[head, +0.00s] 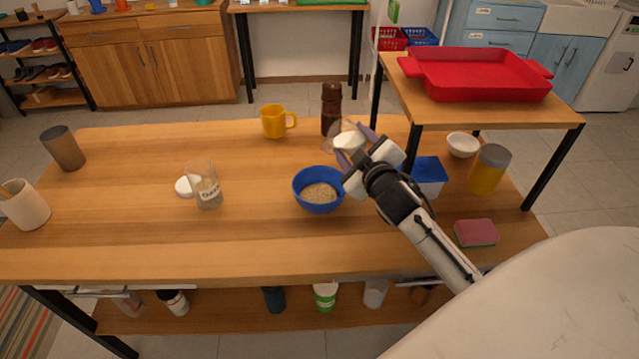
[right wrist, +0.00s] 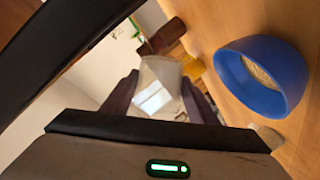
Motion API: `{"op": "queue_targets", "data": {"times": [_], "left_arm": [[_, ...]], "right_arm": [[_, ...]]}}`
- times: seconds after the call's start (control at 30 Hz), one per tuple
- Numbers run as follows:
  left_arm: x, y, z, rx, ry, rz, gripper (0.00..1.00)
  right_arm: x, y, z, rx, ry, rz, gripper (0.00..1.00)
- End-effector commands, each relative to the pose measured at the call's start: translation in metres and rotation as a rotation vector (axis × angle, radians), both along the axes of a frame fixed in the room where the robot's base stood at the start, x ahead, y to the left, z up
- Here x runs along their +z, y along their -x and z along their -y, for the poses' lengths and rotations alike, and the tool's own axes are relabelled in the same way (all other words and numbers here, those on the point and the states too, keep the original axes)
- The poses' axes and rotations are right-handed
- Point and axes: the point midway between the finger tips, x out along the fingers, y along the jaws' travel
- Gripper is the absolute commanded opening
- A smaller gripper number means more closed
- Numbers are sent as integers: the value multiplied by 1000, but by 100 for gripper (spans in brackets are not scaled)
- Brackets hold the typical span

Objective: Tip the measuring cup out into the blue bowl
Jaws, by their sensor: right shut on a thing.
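The blue bowl (head: 319,203) stands upright on the wooden table and holds pale, grainy oat-like contents. It also shows in the right wrist view (right wrist: 229,68). My right gripper (head: 355,146) is shut on the clear, whitish measuring cup (head: 347,138), just behind and to the right of the bowl. In the right wrist view the cup (right wrist: 157,88) sits between the two dark fingers, apart from the bowl. I cannot tell the cup's exact tilt or whether anything is in it. My left gripper is not in view.
A glass jar labelled like oats (head: 205,187) and a white lid (head: 187,186) are left of the bowl. A yellow mug (head: 277,121) and brown grinder (head: 331,108) stand behind. A raised shelf with a red tray (head: 480,75) and a blue-lidded box (head: 430,177) are right.

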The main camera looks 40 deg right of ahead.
Motion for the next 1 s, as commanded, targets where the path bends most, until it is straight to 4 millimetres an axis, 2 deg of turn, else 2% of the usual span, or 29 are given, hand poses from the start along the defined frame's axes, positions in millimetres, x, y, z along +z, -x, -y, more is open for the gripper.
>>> {"op": "queue_targets", "data": {"times": [0.2,1.0], "left_arm": [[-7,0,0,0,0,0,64],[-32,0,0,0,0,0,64]], "right_arm": [[-24,0,0,0,29,-1,26],[-28,0,-1,3,141,-2,26]]}}
